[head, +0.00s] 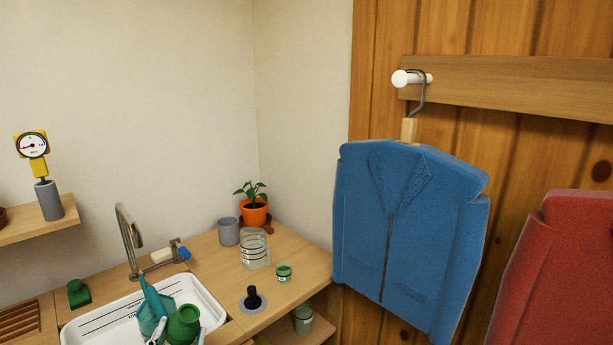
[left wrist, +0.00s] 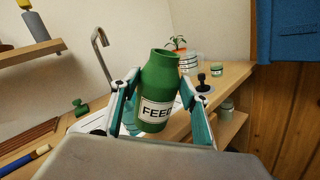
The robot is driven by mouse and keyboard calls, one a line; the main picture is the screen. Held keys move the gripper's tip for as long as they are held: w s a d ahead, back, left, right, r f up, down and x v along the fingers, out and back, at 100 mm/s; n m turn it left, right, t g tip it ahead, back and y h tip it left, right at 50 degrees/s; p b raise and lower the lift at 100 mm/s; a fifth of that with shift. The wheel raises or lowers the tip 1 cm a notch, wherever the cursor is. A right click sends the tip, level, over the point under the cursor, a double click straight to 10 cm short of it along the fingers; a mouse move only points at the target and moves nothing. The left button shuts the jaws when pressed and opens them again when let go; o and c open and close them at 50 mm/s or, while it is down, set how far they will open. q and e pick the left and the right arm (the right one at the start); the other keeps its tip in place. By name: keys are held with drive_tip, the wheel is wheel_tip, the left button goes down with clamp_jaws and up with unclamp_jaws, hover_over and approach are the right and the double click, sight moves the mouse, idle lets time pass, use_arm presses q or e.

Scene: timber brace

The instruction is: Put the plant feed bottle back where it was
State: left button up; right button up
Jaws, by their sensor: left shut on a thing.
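The plant feed bottle (left wrist: 160,88) is green, with a white label reading FEED. In the left wrist view it stands nearly upright, tilted slightly, between the teal fingers of my left gripper (left wrist: 160,112), which is shut on it. In the head view the bottle (head: 183,326) shows at the bottom edge, in front of the white basin, with my left gripper (head: 168,322) beside it; its lower part is cut off. The bottle's mouth looks open. My right gripper is in neither view.
A white basin (head: 210,312) is set in the wooden counter (head: 205,262) under a tap (head: 128,240). A glass jar (head: 254,250), grey cup (head: 228,232), potted plant (head: 253,211), small green-banded jar (head: 284,273) and black plunger-like knob (head: 253,297) stand to the right. A green handled block (head: 78,294) stands left.

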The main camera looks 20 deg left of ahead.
use_arm(q)
drive_tip(key=w+d+m+t+h+p, duration=0.1)
drive_tip(key=d+m+h, duration=0.3)
drive_tip(key=d, duration=0.7)
drive_tip(key=w+h, duration=0.1)
drive_tip(key=h, duration=0.1)
drive_tip(key=shift+r+h, duration=0.3)
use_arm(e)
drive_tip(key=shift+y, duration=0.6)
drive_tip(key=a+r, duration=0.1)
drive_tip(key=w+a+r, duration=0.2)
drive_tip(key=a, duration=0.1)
use_arm(q)
drive_tip(key=shift+w, duration=0.1)
